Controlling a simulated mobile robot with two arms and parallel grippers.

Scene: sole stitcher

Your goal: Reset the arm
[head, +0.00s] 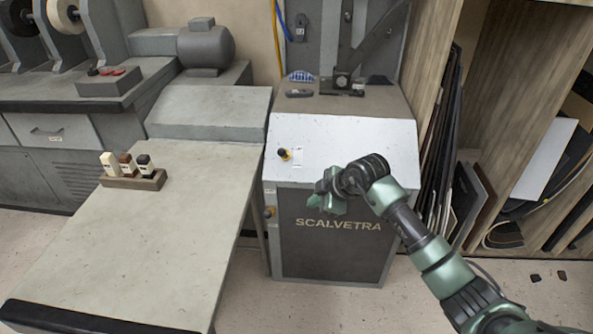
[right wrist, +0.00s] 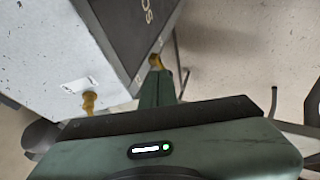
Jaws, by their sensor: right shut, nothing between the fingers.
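My right arm comes in from the lower right in the head view. Its gripper (head: 329,190) is in front of the grey stitching machine marked SCALVETRA (head: 335,252), just below its white sloping panel. The fingers are shut and empty; they also show in the right wrist view (right wrist: 158,88), pointing past the machine's edge. A second yellow-based knob (head: 270,212) is on the machine's left side. My left gripper is out of view.
A grey worktable (head: 140,240) stands left of the machine and carries a wooden holder (head: 130,181) with 3 small blocks. A wooden rack (head: 510,95) with leaning sheets stands at the right. Open floor (head: 450,285) shows at the lower right.

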